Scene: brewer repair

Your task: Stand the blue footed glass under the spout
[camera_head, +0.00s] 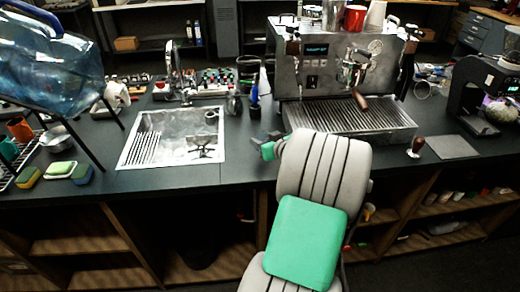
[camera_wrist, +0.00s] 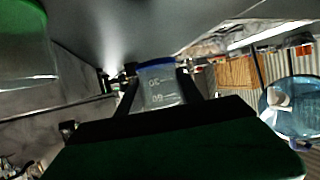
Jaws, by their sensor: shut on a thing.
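My gripper (camera_wrist: 158,98) is shut on a clear glass (camera_wrist: 160,88) with a blue edge and pale markings, which I take as the blue footed glass. In the wrist view the glass sits between the two dark fingers, its blue edge at the top of the picture. In the head view my gripper (camera_head: 268,138) is at the counter's front side, between sink and brewer, partly hidden by my arm; I cannot make out the glass there. The steel brewer (camera_head: 335,70) stands behind it to the right, with a spout area (camera_head: 352,76) above a slatted drip tray (camera_head: 345,115).
A sink (camera_head: 175,137) is left of my gripper, with a big blue water jug (camera_head: 50,60) on a stand further left. A tamper (camera_head: 416,147) and dark mat (camera_head: 452,147) lie right of the drip tray. A grinder (camera_head: 485,92) stands at the far right.

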